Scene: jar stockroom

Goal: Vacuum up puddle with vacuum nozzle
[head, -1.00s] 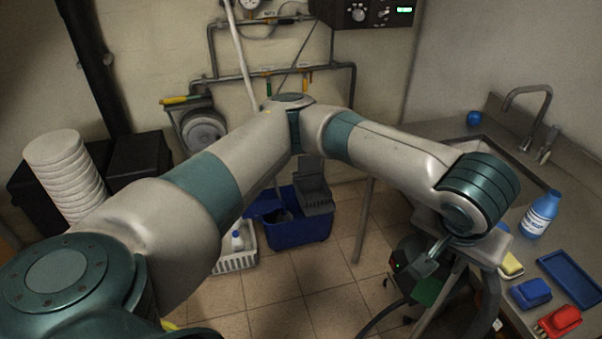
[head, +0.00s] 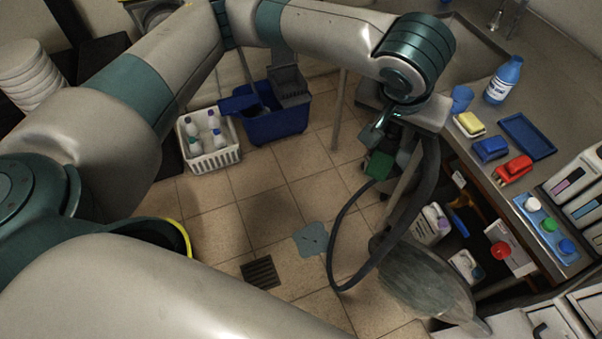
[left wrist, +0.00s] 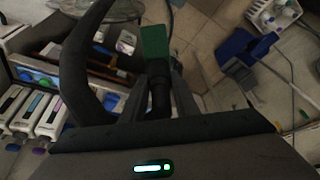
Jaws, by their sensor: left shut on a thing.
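My left gripper (head: 384,150) points down over the floor beside the counter. It is shut on the vacuum nozzle, a dark tube (left wrist: 160,85) between the fingers in the left wrist view. A green piece (head: 379,165) shows at the fingertips; it also shows in the left wrist view (left wrist: 155,42). A black hose (head: 335,225) loops down to the floor and back up. A glossy, see-through oval patch (head: 425,280) at lower right looks like the puddle; the nozzle is apart from it. My right gripper is out of view.
A floor drain (head: 262,272) and a flat blue-grey square (head: 311,239) lie on the tiles. A white basket of bottles (head: 212,160) and a blue mop bucket (head: 275,120) stand behind. The counter (head: 475,175) with sponges and bottles borders the right.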

